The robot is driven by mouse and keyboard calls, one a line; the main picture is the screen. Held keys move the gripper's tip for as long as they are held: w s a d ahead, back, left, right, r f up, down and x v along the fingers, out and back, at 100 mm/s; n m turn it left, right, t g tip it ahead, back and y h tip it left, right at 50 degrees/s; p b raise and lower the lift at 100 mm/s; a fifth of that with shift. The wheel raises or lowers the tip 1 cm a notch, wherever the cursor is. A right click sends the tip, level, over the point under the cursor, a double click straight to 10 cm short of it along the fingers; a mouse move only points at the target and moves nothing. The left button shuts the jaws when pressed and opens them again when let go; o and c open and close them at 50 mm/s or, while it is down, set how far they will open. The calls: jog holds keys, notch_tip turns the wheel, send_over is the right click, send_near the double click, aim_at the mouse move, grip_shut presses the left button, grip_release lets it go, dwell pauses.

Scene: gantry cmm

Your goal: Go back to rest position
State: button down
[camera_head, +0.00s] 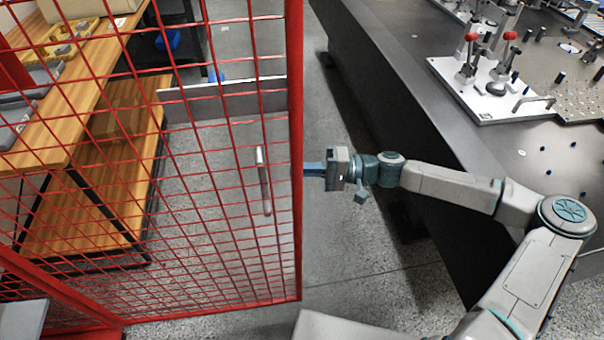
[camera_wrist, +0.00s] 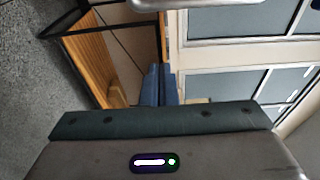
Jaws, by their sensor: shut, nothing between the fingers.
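My gripper (camera_head: 308,170) is at the end of my outstretched arm in the head view, pointing left at the right edge post of a red mesh gate. Its blue fingers are close to the post; I cannot tell whether they touch it. In the wrist view the blue fingers (camera_wrist: 158,86) are together with nothing between them. The red mesh gate (camera_head: 297,120) fills the left of the head view and has a silver handle (camera_head: 263,180). A metal bar, probably this handle, shows at the top of the wrist view (camera_wrist: 190,3).
A wooden workbench (camera_head: 85,95) with a lower shelf stands behind the mesh. Grey floor (camera_head: 340,255) is open between gate and table.

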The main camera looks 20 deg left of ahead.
jog(key=d, duration=1)
jog(key=s+f+g+h+p, duration=0.2)
jog(key=s+h+p, duration=0.3)
jog(key=s+h, duration=0.1)
jog(key=s+d+r+h+p, duration=0.2)
jog(key=s+d+h+p, duration=0.1)
jog(key=d+h, duration=0.3)
jog(key=s+d+r+m+t+h+p, duration=0.1)
jog(key=s+d+r+t+p, duration=0.1)
jog(key=r, duration=0.7)
jog(key=s+d+r+m+t+h+p, duration=0.1)
jog(key=d+r+t+p, duration=0.3)
jog(key=r, duration=0.6)
jog(key=s+d+r+m+t+h+p, duration=0.1)
jog(key=s+d+r+t+h+p, duration=0.2)
jog(key=d+r, duration=0.4)
jog(key=p+v, duration=0.1)
jog(key=v, duration=0.2)
jog(key=shift+w+r, duration=0.2)
jog(key=shift+w, duration=0.05)
jog(key=shift+a, duration=0.1)
